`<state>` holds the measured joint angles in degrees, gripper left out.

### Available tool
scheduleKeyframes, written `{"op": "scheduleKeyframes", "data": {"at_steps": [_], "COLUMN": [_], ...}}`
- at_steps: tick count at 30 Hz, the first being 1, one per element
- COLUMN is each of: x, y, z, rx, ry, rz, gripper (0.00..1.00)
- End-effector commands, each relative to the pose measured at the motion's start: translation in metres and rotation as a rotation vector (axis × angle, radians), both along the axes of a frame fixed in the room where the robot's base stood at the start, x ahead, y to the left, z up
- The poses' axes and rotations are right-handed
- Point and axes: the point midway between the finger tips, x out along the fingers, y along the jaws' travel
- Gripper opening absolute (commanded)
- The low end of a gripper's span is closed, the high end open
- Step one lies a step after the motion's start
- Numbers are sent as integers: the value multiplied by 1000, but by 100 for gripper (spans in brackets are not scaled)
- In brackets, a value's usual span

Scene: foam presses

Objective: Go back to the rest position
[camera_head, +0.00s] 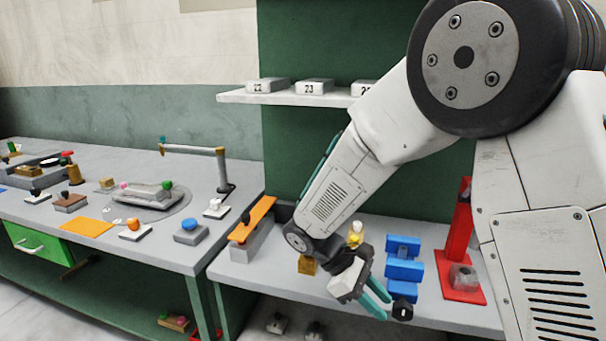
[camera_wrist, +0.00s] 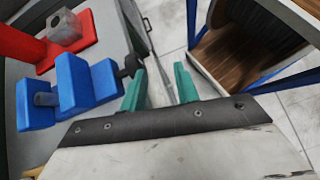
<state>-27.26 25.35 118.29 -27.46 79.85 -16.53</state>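My gripper (camera_head: 376,292) hangs over the front edge of the right-hand bench, beside the blue stepped block (camera_head: 404,268). In the wrist view its two teal fingers (camera_wrist: 162,88) stand apart with nothing between them, so it is open and empty. The blue block also shows at the left of the wrist view (camera_wrist: 73,86), close to the left finger; I cannot tell whether they touch. My arm is bent down and reaches across the right side of the head view.
A red stand (camera_head: 462,250) holds a grey block at the bench's right. An orange-topped block (camera_head: 252,220) stands at its left end. A shelf (camera_head: 290,98) with numbered boxes hangs above. In the wrist view, a brown-lined wooden container (camera_wrist: 245,50) stands beyond the bench, with floor between.

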Motion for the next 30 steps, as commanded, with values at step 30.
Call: {"op": "scheduleKeyframes", "data": {"at_steps": [30], "x": [-197], "y": [-88], "z": [154], "rx": [545], "ry": [-767], "rz": [-926], "gripper": [31]}}
